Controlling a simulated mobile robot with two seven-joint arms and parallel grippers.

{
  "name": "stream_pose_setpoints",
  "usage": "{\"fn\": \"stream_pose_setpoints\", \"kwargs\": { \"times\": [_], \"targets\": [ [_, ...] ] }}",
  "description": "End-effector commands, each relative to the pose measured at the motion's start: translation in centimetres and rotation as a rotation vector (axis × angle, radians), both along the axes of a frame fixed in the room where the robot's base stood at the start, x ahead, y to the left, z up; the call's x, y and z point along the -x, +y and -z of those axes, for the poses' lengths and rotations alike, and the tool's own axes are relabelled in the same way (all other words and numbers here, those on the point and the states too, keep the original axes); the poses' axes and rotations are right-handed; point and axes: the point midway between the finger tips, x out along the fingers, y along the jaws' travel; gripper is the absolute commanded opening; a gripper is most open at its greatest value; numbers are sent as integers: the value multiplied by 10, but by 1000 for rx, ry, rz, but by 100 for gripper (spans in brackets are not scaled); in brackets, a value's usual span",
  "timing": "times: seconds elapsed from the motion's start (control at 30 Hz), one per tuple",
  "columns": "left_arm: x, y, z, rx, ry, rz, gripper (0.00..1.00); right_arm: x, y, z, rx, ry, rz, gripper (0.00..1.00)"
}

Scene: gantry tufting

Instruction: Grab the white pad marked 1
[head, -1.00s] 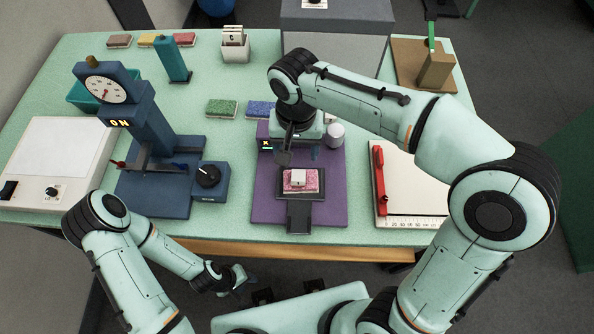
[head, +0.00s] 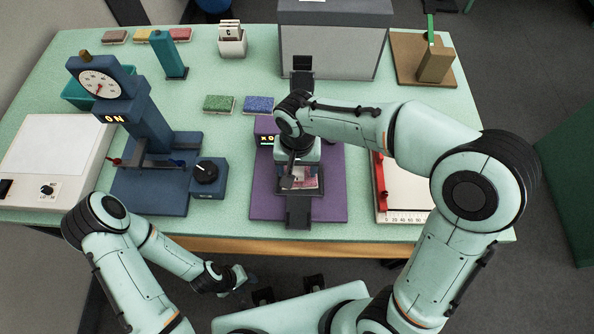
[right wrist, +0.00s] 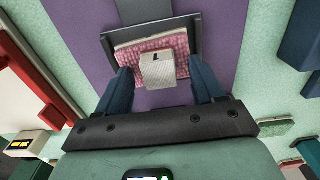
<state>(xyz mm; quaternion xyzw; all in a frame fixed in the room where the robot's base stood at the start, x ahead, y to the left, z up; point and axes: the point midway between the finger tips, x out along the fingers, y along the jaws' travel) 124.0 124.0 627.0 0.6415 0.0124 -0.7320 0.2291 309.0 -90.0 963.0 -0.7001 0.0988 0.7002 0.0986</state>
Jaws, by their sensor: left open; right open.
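The white pad (right wrist: 158,69) carries a small dark mark that may be a 1. It rests on a pink tufted piece (right wrist: 114,46) in a dark holder (right wrist: 205,28) on the purple base (head: 262,207). In the right wrist view my right gripper (right wrist: 164,84) is open, one blue finger on each side of the pad, with gaps between. In the head view my right gripper (head: 300,180) is over the holder and hides the pad; some pink shows. My left gripper (head: 241,279) is open and empty, off the table's front edge.
A blue dial stand (head: 150,128) and its knob box (head: 207,178) stand left of the purple base. A board with a red bar (head: 380,185) lies to the right. Green (head: 219,104) and blue (head: 258,105) tufted pieces lie behind. A grey box (head: 334,45) stands at the back.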

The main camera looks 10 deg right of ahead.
Motion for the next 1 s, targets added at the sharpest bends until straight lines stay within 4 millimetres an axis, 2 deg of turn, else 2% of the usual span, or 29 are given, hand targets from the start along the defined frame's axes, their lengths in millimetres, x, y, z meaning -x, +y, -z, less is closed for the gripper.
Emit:
{"fn": "stream_pose_setpoints", "kwargs": {
  "times": [0.03,0.2,0.5,0.67,0.87,1.0],
  "targets": [
    [0,0,0,0,0,0,43,0,0,0,0,0,0,65],
    [0,0,0,0,0,0,43,0,0,0,0,0,0,10],
    [0,0,0,0,0,0,43,0,0,-1,-1,-1,0,8],
    [-1,0,-2,0,-1,0,43,-1,0,-10,-1,-3,0,8],
    [-5,0,-7,0,-6,0,43,-2,1,-43,-2,-7,-1,8],
    [-10,0,-14,1,-11,0,43,-2,1,-82,-4,-8,1,8]
  ]
}}
